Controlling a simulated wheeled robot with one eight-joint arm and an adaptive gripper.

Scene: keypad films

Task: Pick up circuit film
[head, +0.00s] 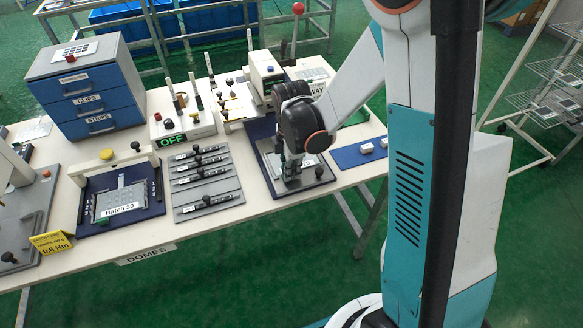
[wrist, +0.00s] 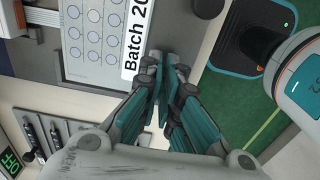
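A pale sheet with rows of circles and a "Batch 20" label (wrist: 133,48) lies flat in the wrist view, and it looks like a film. My gripper (wrist: 166,62) is beside the label's right edge, with its two teal fingers close together. I cannot see any film between them. In the head view my gripper (head: 291,172) points down over a grey plate on a dark blue mat (head: 258,130) and hides part of it. A grey sheet labelled "Batch 30" (head: 122,199) lies in a fixture on the left. I cannot tell which sheet is the circuit film.
A blue drawer cabinet (head: 85,90) stands at the back left. Several grey strips with black knobs (head: 205,180) lie between the two fixtures. A box with a green "OFF" display (head: 172,140) stands behind them. A small blue mat (head: 358,154) lies at the table's right end.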

